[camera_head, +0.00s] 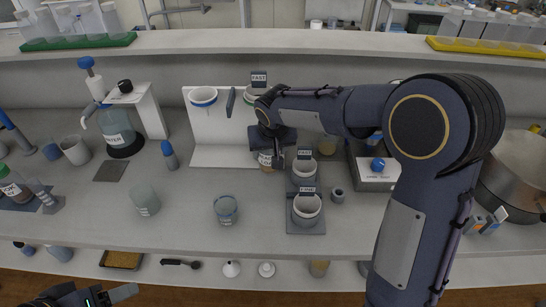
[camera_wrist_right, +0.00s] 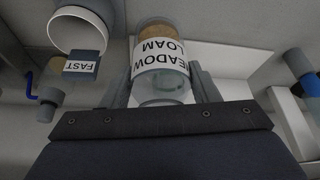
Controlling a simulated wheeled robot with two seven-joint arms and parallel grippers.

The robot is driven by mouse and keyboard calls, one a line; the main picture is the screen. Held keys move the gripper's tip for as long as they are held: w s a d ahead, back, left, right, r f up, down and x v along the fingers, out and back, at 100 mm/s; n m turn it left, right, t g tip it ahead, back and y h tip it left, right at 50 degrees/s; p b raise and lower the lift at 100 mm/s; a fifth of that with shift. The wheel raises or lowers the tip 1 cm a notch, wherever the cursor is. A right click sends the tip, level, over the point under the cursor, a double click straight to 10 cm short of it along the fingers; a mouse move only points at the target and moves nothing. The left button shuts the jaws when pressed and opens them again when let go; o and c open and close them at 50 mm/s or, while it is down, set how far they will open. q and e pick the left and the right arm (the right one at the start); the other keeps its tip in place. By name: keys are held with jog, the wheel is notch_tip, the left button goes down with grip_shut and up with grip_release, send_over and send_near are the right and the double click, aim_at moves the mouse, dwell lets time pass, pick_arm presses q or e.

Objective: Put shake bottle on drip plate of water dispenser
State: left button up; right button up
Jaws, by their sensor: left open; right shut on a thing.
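The shake bottle, a clear bottle labelled MEADOW LOAM with brown soil inside (camera_wrist_right: 160,55), is between the fingers of my right gripper (camera_wrist_right: 163,88), which is shut on it. In the head view, the bottle (camera_head: 265,160) is partly hidden by my right gripper (camera_head: 278,155), in front of the white funnel stand. The water dispenser (camera_head: 120,130), a glass bottle with a blue-topped pump and spout, stands at the left. A dark square, apparently its drip plate (camera_head: 110,170), lies in front of it, empty. My left gripper (camera_head: 112,295) is open at the bottom left, below the bench edge.
The white stand (camera_head: 225,130) holds funnels behind my right gripper. Cups on plates labelled FAST (camera_head: 305,170) and FINE (camera_head: 307,212) stand to its right.

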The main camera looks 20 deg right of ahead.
jog(key=shift+w+d+f, duration=0.2)
jog(key=shift+d+f, duration=0.2)
jog(key=shift+f, duration=0.1)
jog(key=shift+d+f, duration=0.15)
jog(key=shift+f, duration=1.6)
jog(key=o, duration=1)
jog(key=shift+f, duration=0.1)
